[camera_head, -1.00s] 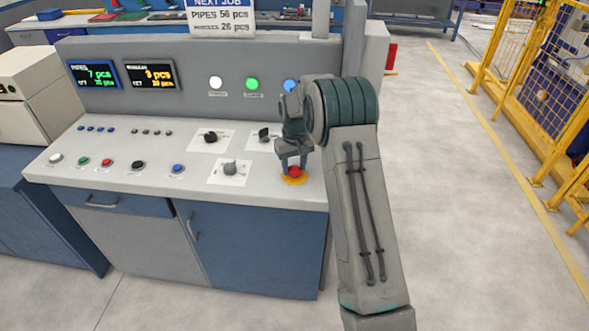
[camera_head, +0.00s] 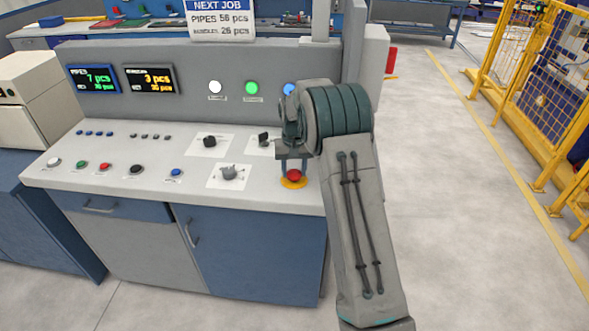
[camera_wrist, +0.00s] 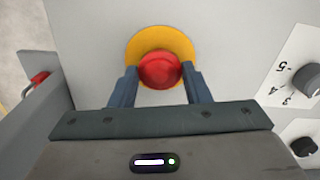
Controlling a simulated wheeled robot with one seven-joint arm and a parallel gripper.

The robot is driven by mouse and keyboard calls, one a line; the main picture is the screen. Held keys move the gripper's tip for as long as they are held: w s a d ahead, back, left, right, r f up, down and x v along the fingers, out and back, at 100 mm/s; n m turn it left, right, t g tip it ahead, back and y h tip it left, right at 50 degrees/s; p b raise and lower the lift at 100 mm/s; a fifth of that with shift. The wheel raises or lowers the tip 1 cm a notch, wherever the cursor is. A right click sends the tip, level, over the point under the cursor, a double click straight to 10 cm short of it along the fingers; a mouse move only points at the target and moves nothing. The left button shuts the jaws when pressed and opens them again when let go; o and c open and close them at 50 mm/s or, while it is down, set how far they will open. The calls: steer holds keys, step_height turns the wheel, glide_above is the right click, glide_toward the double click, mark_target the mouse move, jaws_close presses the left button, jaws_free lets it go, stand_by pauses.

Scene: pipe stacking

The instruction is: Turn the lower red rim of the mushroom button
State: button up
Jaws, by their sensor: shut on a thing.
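The red mushroom button (camera_head: 293,175) sits on a round yellow plate (camera_head: 292,185) near the right front of the console top. In the wrist view, the red button (camera_wrist: 160,70) lies between the two fingers of my gripper (camera_wrist: 160,78), on its yellow plate (camera_wrist: 150,39). My gripper (camera_head: 292,172) reaches down over the button from above, its fingers shut on the button, one at each side.
A grey rotary knob (camera_head: 230,172) and black knobs (camera_head: 210,141) stand left of the button. Several small push buttons line the console's front left. A padlock-like red item (camera_wrist: 38,77) shows beside the console in the wrist view. The floor on the right is clear.

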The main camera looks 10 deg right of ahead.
steer(key=o, duration=1)
steer(key=shift+f, duration=0.15)
step_height(320, 180, up, 14)
steer(key=b, duration=0.1)
steer(key=shift+b, duration=0.3)
steer(key=s+r+t, duration=0.1)
steer(key=s+r, duration=0.2)
steer(key=s, duration=0.6)
steer(key=s+r+t, duration=0.1)
steer(key=s+r, duration=0.3)
steer(key=s, duration=0.5)
steer(key=s+f, duration=0.3)
steer(key=s, duration=0.7)
steer(key=s+f+n+t, duration=0.1)
steer(key=s+f, duration=0.2)
steer(key=s, duration=0.6)
steer(key=shift+s, duration=0.35)
